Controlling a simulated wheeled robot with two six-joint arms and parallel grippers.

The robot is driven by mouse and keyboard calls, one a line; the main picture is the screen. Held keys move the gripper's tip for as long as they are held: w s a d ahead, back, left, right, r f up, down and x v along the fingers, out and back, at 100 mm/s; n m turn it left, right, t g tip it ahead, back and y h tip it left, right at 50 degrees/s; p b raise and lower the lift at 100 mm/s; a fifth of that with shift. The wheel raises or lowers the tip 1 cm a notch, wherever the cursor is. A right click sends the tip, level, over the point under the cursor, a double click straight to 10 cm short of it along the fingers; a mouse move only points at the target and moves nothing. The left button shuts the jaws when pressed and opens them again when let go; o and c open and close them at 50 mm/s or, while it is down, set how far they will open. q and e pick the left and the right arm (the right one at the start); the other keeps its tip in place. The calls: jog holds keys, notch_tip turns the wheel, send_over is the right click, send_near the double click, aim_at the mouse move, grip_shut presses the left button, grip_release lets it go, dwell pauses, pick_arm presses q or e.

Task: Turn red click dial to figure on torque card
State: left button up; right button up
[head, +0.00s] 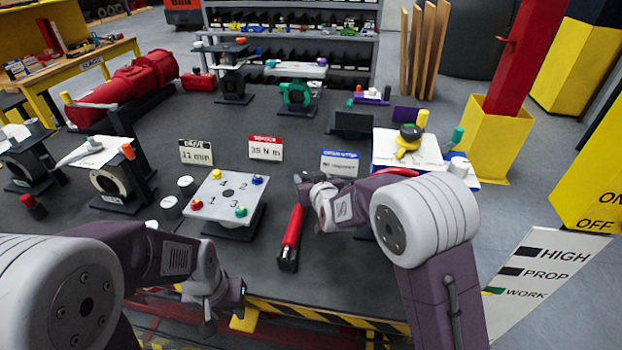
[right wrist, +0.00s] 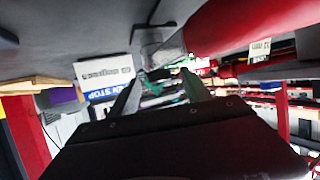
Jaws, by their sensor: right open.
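The red torque tool (head: 291,238) lies on the dark bench, its black end toward the front edge. No separate dial or scale can be made out on it. The torque card (head: 265,148) stands behind it, with a red header and "35 N m". My right gripper (head: 304,184) is at the tool's far end, partly hidden by its own arm. In the right wrist view, its two fingers (right wrist: 163,88) are apart, with a blurred grey piece beyond them and a large red cylinder (right wrist: 235,25) close by. My left gripper (head: 232,298) hangs at the bench's front edge; its jaws are unclear.
A white plate (head: 228,187) with numbered coloured knobs stands left of the tool. An "11 mm" card (head: 195,152) and a blue-headed card (head: 340,163) stand behind. A yellow valve handle (head: 408,146) is at the right. Bench around the tool's front is clear.

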grip_shut()
pick_arm(q)
jog(key=shift+r+p, duration=0.45)
jog(key=shift+r, duration=0.05)
pick_arm(e)
jog(key=shift+a+r, duration=0.1)
jog(key=shift+r, duration=0.15)
jog(key=m+h+p, duration=0.1)
jog(key=p, duration=0.1)
jog(key=m+h+p, duration=0.1)
jog(key=shift+a+r+p, duration=0.2)
jog(key=shift+a+p, duration=0.05)
jog(key=shift+p, duration=0.15)
jog(key=shift+f+m+t+h+p, duration=0.3)
jog(key=shift+h+p, duration=0.1)
jog(key=shift+h, duration=0.1)
pick_arm(q)
notch_tip(320, 180, up, 4)
jog(key=shift+r, duration=0.15)
pick_arm(e)
jog(key=shift+f, duration=0.1)
grip_release()
